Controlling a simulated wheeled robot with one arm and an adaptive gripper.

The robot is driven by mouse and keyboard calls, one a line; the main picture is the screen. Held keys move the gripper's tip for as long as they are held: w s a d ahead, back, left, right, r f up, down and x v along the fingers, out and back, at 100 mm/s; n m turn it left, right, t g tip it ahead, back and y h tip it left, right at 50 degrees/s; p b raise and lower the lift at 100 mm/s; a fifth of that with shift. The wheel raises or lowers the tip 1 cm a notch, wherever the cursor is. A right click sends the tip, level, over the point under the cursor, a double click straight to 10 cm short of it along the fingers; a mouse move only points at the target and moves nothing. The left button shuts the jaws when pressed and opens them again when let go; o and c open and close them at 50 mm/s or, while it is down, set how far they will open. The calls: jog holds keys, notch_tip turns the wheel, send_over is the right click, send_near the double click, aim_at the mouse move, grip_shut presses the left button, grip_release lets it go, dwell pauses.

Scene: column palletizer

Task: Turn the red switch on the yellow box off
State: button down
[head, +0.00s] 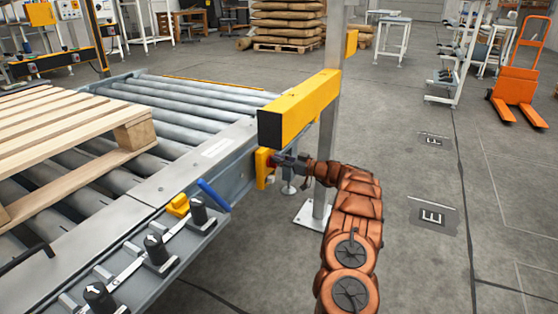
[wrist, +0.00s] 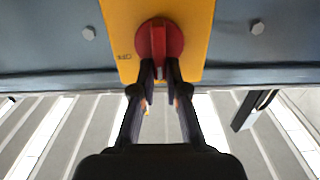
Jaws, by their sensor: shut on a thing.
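The yellow box (wrist: 197,22) is fixed to the grey side rail and fills the top middle of the wrist view. The red switch (wrist: 160,36) is a round knob with a raised ridge on its face. My gripper (wrist: 160,66) comes from below, and its two fingers are shut on the lower part of the ridge, one on each side. The ridge stands upright in the wrist view. In the head view the yellow box (head: 262,169) shows at the conveyor's corner, with my gripper (head: 277,161) against it. The switch is mostly hidden there.
A long yellow guard (head: 300,105) on a grey post is just above my gripper. The roller conveyor (head: 215,150) with a wooden pallet (head: 70,125) is to the left. Black knobs (head: 155,248) line the near rail. Open floor lies to the right, with an orange pallet truck (head: 517,80) far back.

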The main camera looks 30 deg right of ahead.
jog(key=shift+m, duration=0.3)
jog(key=shift+w+d+f+m, duration=0.2)
jog(key=shift+d+f+m, duration=0.15)
jog(key=shift+m, duration=2.55)
jog(key=shift+w+d+f+m, duration=0.2)
jog(key=shift+f+m, duration=0.2)
jog(key=shift+m, duration=2.5)
jog(key=shift+w+d+f+m, duration=0.15)
jog(key=shift+d+f+m, duration=0.2)
jog(key=shift+m, duration=2.55)
jog(key=c, duration=1.2)
grip_release()
